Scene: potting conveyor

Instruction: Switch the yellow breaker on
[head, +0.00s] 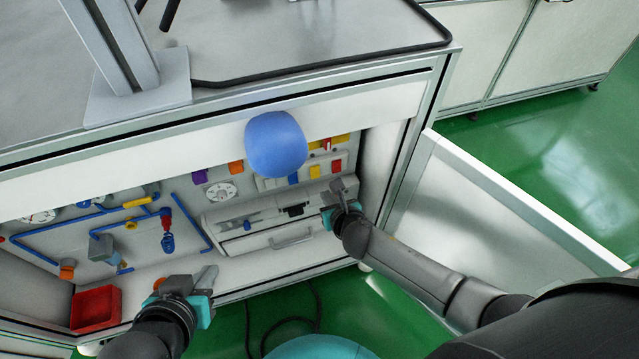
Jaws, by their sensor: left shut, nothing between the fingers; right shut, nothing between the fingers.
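A yellow breaker (314,172) sits in a row on the upright back panel inside the open cabinet. It is between a blue breaker (293,178) and an orange-red one (337,165). Its lever is too small to tell whether it is up or down. My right gripper (340,187) is shut and empty, just below and right of the row, in front of the panel. I cannot tell whether it touches anything. My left gripper (207,277) is shut and empty, low at the cabinet's front edge, far left of the breakers.
A blue rounded object (275,145) hides part of the panel left of the breakers. A drawer with a handle (292,238) is below. Blue pipes (75,228), gauges and a red bin (95,308) are at left. An open door (490,205) stands right of my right arm.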

